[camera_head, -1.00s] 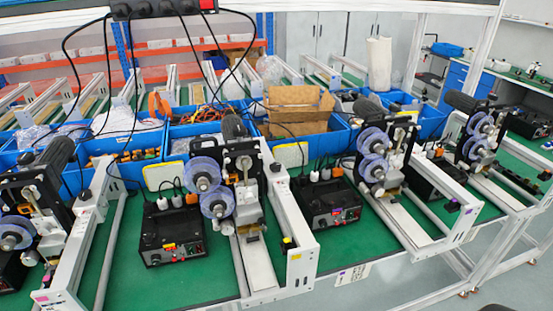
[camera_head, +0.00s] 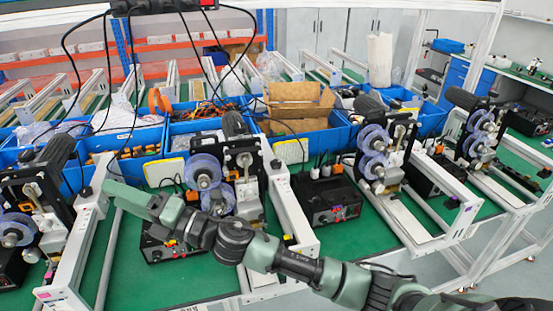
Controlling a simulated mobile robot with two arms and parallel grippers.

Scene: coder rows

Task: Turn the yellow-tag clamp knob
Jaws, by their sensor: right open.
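The yellow tag (camera_head: 288,240) is a small patch on the front end of the middle machine's white rail frame (camera_head: 290,212). A small dark knob sits at this tag, just above my right forearm in the picture; its details are too small to tell. My right arm comes in from the lower right and crosses in front of the middle machine. My right gripper (camera_head: 118,192) is open, pointing left, near the left machine's rail frame. It is well left of the tag, with nothing seen in it. My left gripper is not in view.
The left machine's rail frame (camera_head: 84,240) has a pink tag, and the right machine (camera_head: 430,215) has a purple one. A black control box (camera_head: 330,200) stands between the middle and right machines. Blue bins (camera_head: 205,128) line the back.

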